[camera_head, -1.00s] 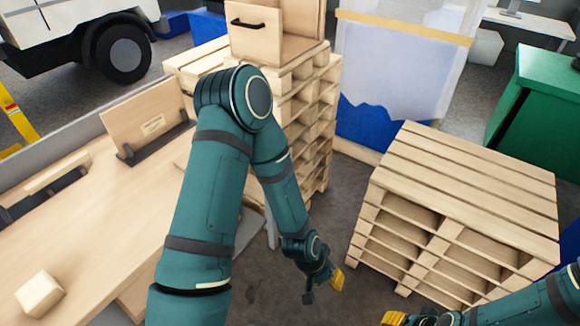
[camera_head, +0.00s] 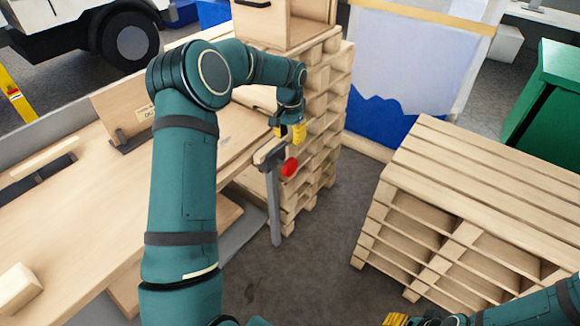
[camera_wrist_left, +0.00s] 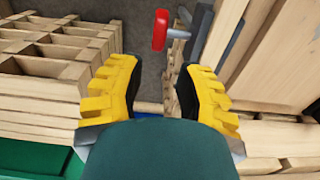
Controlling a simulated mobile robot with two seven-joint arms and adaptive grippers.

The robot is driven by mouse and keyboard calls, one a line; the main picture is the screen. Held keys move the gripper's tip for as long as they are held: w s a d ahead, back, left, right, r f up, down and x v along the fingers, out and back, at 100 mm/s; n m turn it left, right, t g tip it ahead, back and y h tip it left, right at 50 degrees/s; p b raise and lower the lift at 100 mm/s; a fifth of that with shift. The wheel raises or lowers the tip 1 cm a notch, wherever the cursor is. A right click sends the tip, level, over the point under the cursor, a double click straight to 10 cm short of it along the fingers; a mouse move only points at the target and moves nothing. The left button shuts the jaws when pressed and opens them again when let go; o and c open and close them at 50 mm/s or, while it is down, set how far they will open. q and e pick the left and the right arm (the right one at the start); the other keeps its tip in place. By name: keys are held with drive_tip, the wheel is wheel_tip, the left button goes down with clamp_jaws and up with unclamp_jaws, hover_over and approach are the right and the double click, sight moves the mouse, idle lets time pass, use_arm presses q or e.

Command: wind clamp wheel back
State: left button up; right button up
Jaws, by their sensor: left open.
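The clamp wheel is a small red wheel (camera_head: 289,166) on a dark clamp (camera_head: 270,155) at the right edge of the wooden workbench. My left gripper (camera_head: 290,131) is just above and beyond the wheel in the head view, apart from it. In the left wrist view the red wheel (camera_wrist_left: 160,30) shows beyond the gap between my yellow fingertips (camera_wrist_left: 158,85). Those fingers are spread with nothing between them. My right gripper (camera_head: 398,319) shows only in part at the bottom edge of the head view; its jaws cannot be made out.
The workbench (camera_head: 85,235) fills the left, with an upright board (camera_head: 115,108) and a wood block (camera_head: 17,289) on it. A pallet stack (camera_head: 318,140) stands close behind the clamp. Another stack (camera_head: 470,190) is at the right. Open floor (camera_head: 300,275) lies between.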

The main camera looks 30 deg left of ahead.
sight(290, 160)
use_arm(q)
wheel_tip(290, 160, down, 12)
drive_tip(key=shift+f+b, duration=0.2)
drive_tip(key=shift+b, duration=0.9)
clamp_jaws()
